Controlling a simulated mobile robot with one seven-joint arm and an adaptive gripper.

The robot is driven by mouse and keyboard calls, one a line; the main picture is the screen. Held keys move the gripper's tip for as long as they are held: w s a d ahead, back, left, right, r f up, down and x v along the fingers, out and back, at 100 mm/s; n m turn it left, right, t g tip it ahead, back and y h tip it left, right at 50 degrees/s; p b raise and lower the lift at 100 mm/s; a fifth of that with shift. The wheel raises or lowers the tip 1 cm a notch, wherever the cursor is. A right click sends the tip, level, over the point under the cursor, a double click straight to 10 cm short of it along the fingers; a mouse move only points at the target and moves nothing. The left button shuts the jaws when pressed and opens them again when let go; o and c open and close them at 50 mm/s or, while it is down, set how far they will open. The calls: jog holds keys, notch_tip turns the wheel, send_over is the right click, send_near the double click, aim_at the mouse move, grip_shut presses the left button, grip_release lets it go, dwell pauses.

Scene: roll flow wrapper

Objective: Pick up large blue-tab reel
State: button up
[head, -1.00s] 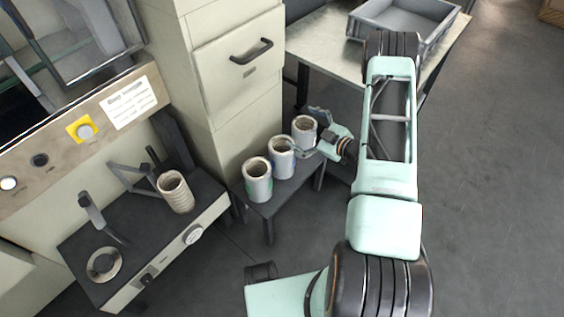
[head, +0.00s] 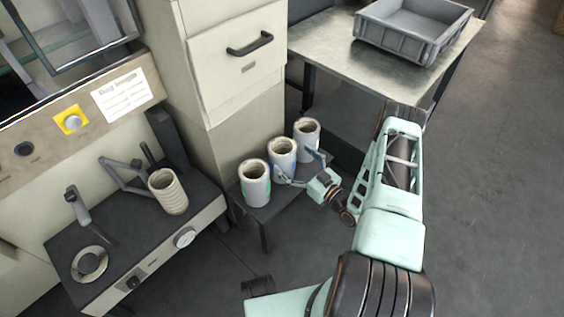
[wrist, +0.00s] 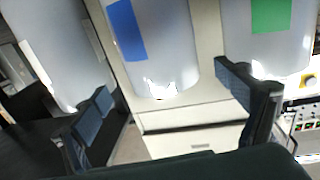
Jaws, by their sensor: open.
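The blue-tab reel (head: 283,154) is a white hollow roll standing upright in the middle of a row of three. In the wrist view the reel (wrist: 178,40) shows its blue tab, with the bright cabinet behind it. My gripper (head: 298,167) is open on the front right side of this reel, its fingers spread to either side. In the wrist view the reel lies between the two fingers (wrist: 163,86), with gaps visible on both sides. Whether the fingers reach fully around it cannot be told.
A green-tab reel (head: 254,187) stands left and another reel (head: 306,130) stands right, both close by on the dark low stand (head: 272,207). A cabinet (head: 240,60) rises behind. Another roll (head: 168,193) sits on the machine at left. A grey tray (head: 412,30) lies on the table.

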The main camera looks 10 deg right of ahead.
aim_at(275, 144)
jog(key=x, duration=0.2)
jog(key=b+x, duration=0.1)
jog(key=x, duration=0.2)
jog(key=shift+a+f, duration=0.2)
jog(key=c, duration=2.2)
